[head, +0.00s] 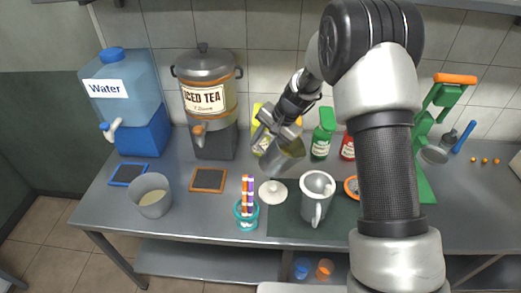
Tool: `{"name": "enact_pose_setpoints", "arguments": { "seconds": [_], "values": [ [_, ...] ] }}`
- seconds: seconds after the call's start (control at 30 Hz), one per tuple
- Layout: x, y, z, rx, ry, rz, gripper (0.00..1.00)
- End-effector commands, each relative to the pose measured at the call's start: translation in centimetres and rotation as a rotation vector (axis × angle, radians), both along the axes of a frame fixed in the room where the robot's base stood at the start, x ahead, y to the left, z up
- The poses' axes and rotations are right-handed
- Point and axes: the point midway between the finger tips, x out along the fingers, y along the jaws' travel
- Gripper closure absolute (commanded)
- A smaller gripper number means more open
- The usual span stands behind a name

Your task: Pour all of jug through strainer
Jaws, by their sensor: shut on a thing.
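My gripper (277,130) is shut on a grey metal jug (283,160). It holds the jug above the counter, tilted, with its mouth to the right and a yellowish inside showing. A grey mug-like vessel (317,197) with a handle stands upright on a dark mat, below and right of the jug. I cannot tell whether a strainer lies in its mouth. An orange-rimmed round thing (352,187) lies right of it, partly hidden behind my arm; I cannot tell if it is the strainer. No stream of liquid is visible.
A white lid (272,192) and a teal holder with straws (246,215) are near the front. A grey bucket (151,195) with pale liquid stands left. Water and iced tea (208,95) dispensers, bottles (323,138) and a green press (440,110) line the back.

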Motion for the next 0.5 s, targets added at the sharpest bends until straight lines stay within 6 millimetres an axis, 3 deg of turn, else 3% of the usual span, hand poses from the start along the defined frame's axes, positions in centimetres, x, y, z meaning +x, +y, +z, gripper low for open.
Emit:
{"name": "enact_pose_setpoints", "arguments": {
  "seconds": [0.2, 0.5],
  "values": [
    [-0.4, -1.5, 1.2, 0.172, -0.069, -0.012, 1.0],
    [-0.6, -1.9, 1.2, 0.255, -0.107, 0.0, 1.0]
  ]
}}
